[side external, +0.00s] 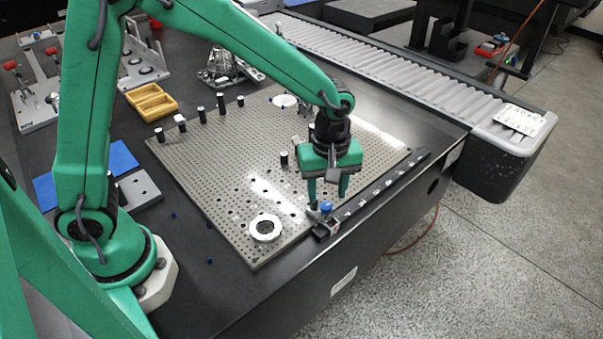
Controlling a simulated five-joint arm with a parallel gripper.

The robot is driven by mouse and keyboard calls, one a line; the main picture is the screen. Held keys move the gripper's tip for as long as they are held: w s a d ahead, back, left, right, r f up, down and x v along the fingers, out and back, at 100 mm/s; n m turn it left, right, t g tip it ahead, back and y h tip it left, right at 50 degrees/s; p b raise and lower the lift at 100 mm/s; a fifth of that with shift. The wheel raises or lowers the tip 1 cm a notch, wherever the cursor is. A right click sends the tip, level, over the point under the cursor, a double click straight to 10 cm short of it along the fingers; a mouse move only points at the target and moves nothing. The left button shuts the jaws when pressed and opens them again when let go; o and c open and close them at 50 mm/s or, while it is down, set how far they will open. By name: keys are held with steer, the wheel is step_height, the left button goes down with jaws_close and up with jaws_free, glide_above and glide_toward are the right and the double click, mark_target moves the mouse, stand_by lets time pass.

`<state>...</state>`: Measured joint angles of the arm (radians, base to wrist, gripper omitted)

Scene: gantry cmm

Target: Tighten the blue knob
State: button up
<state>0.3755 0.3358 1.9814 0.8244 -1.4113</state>
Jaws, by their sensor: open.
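The small blue knob (326,208) sits at the near edge of the perforated metal plate, at the lower left end of a dark rail (372,195). My green gripper (326,203) points down over this edge. Its two fingers are apart, and the left finger's tip is close to the knob. The knob shows between and slightly below the fingertips. I cannot tell whether a finger touches it.
The perforated plate (215,160) carries a metal ring (265,228) left of the knob and several black posts toward the back. A yellow tray (151,102) stands at the back left. A roller conveyor (390,70) runs behind the table.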

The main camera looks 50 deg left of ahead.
mark_target(326, 206)
steer(key=shift+f, duration=1.55)
steer(key=shift+c, duration=0.5)
jaws_close()
steer(key=shift+m, duration=0.7)
steer(key=shift+o, duration=0.5)
jaws_free()
